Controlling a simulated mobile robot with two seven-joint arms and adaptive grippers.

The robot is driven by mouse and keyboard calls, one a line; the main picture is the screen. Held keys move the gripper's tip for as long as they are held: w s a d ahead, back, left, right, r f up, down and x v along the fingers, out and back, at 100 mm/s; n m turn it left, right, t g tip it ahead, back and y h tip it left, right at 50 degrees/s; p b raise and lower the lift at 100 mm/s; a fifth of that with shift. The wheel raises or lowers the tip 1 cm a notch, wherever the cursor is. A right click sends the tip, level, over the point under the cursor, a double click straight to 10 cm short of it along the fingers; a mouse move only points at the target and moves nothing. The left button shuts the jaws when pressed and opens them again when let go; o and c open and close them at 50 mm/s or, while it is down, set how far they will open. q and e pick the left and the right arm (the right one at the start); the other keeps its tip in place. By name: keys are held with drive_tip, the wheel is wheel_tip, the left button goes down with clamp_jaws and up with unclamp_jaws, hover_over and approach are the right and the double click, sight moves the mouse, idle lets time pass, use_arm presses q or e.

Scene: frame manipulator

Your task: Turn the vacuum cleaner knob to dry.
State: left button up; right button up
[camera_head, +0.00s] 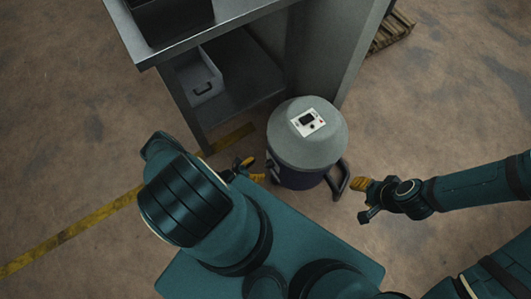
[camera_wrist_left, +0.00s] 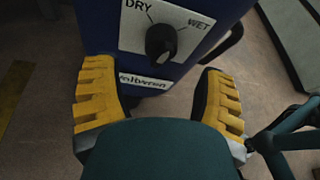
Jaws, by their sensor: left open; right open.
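The vacuum cleaner (camera_head: 307,140) stands upright on the floor, with a grey lid and dark blue body. In the left wrist view its blue body (camera_wrist_left: 95,22) carries a white plate with a black knob (camera_wrist_left: 161,42). DRY is printed at the plate's upper left and WET at its right. I cannot tell clearly which mark the knob points to. My left gripper (camera_head: 250,171) is beside the vacuum's left side. In the wrist view its yellow fingers (camera_wrist_left: 158,88) are wide apart, below the knob and empty. My right gripper (camera_head: 364,199) is open and empty, right of the vacuum.
A grey metal workbench (camera_head: 235,28) stands just behind the vacuum, with a dark bin (camera_head: 172,18) on top and a grey drawer box (camera_head: 199,78) beneath. A black handle (camera_head: 338,180) sticks out at the vacuum's lower right. Floor at right is clear; a yellow line (camera_head: 75,232) crosses the left.

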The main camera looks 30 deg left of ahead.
use_arm(q)
drive_tip(key=v, duration=0.6)
drive_tip(key=shift+s, duration=0.2)
drive_tip(key=shift+a+r, duration=0.15)
drive_tip(key=shift+r, duration=0.05)
